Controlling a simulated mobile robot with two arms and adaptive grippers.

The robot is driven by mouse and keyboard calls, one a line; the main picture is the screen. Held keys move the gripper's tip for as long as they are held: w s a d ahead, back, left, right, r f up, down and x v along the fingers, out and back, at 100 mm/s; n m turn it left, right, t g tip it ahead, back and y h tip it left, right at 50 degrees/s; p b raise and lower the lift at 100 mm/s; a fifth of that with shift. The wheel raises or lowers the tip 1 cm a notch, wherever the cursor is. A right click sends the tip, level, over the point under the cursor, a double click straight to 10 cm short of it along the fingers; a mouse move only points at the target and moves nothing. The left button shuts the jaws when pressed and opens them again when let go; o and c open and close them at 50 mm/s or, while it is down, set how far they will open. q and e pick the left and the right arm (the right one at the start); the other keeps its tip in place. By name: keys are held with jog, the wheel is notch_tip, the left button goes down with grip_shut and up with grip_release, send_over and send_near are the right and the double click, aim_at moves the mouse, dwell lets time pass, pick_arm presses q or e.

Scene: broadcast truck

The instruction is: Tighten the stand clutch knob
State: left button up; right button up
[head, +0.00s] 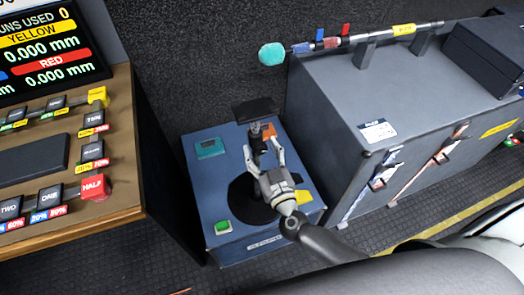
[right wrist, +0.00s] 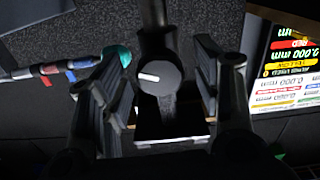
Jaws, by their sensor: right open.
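The stand clutch knob (right wrist: 160,77) is a round dark knob with a white pointer mark, seen in the right wrist view between my open fingers. The stand (head: 256,132) rises from a blue box and carries a black plate (head: 255,110) on top. My right gripper (head: 264,150) is open, its fingers on either side of the stand in the head view. In the right wrist view my right gripper (right wrist: 165,90) shows a gap on both sides of the knob. The knob is not clear in the head view. My left gripper is not in view.
The blue box (head: 212,190) has a green button (head: 223,227) and a teal display (head: 210,148). A control desk (head: 125,170) stands at left. A grey case (head: 340,110) at right has a rod with a teal ball (head: 272,54) above it. The walls are close.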

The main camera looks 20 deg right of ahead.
jog(key=c, duration=1)
jog(key=shift+c, duration=0.2)
